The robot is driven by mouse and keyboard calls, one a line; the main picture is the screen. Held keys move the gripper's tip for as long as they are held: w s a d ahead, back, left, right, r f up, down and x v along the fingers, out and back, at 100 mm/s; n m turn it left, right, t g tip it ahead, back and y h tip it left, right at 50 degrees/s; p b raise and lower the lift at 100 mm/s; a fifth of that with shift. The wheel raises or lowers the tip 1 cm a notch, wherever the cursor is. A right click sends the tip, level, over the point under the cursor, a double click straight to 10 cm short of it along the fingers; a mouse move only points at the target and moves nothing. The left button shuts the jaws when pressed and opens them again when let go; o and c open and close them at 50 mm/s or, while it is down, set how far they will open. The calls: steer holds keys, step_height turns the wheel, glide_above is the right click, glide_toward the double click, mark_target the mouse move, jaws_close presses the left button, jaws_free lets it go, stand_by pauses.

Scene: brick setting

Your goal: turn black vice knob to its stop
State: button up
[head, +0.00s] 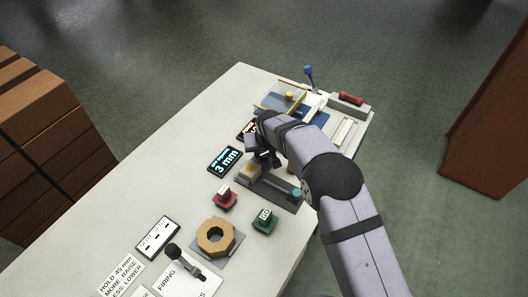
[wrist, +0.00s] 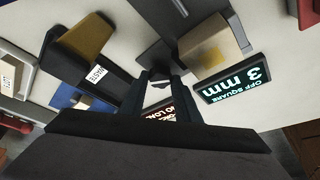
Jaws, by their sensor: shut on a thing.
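The grey vice (head: 272,192) lies near the middle of the table, with a tan block (head: 250,172) at its left end. My gripper (head: 264,160) is above and behind that end, beside the block. In the wrist view my gripper (wrist: 159,82) has its two dark fingers close together on a small dark part, which I take to be the black knob; the fingers mostly hide it. The tan block (wrist: 212,52) with a yellow patch shows just right of the fingers. The knob's turn angle cannot be told. A lit display (head: 226,161) reads "OFF SQUARE 3 mm".
A red button (head: 225,197) and a green "GO" button (head: 264,220) stand in front of the vice. A wooden ring (head: 215,237) and a black-knobbed lever (head: 174,252) are nearer. Blue trays (head: 312,112) and a red-handled item (head: 350,99) crowd the far end. The left table edge is clear.

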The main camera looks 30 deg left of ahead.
steer(key=n, duration=0.2)
steer(key=shift+w+f+n+g+y+b, duration=0.1)
steer(key=shift+n+g+y+b, duration=0.2)
steer(key=shift+g+y+b, duration=0.1)
steer(key=shift+d+n+g+b, duration=0.1)
steer(key=shift+n+g+b, duration=0.2)
steer(key=shift+n+b, duration=0.5)
steer(key=shift+n, duration=0.4)
